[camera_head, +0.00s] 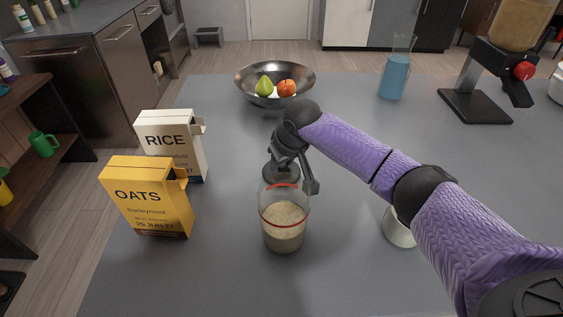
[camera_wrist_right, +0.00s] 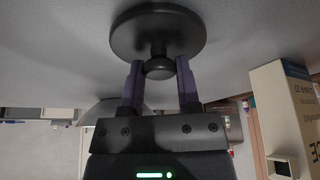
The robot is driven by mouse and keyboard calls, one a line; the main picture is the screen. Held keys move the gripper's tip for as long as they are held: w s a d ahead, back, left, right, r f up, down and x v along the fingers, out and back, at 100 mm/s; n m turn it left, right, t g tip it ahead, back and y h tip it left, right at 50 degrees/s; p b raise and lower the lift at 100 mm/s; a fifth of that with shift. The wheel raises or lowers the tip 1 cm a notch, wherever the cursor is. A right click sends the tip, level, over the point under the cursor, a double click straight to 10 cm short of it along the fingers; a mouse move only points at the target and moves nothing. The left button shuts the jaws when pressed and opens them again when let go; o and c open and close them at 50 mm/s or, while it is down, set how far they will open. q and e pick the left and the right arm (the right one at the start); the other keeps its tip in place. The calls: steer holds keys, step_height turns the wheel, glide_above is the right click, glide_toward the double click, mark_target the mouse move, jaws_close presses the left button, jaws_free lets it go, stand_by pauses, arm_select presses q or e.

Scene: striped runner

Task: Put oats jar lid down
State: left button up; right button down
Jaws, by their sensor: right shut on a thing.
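My right gripper (camera_head: 299,172) is shut on the knob of a dark round lid (camera_head: 275,172). In the right wrist view the gripper (camera_wrist_right: 160,80) pinches the knob between its two fingers, and the lid (camera_wrist_right: 158,28) is close to the grey counter; I cannot tell whether it touches. A glass jar (camera_head: 284,229) with pale contents and red bands stands upright in front of the lid, and it overlaps part of the lid in the head view. My left gripper is not in view.
A yellow OATS box (camera_head: 150,200) and a white RICE box (camera_head: 172,142) stand at left. A metal bowl (camera_head: 245,92) with fruit is behind. A pale container (camera_head: 398,230) is partly hidden by my right arm. A blue-filled flask (camera_head: 395,77) stands far right.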

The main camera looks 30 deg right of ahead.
steer(key=shift+c, duration=1.6)
jaws_free()
steer(key=shift+f, duration=0.15)
steer(key=shift+r, duration=0.4)
steer(key=p+v, duration=0.4)
steer(key=v, duration=0.7)
steer(key=shift+r+p, duration=0.3)
steer(key=shift+p, duration=0.05)
steer(key=shift+s, duration=0.1)
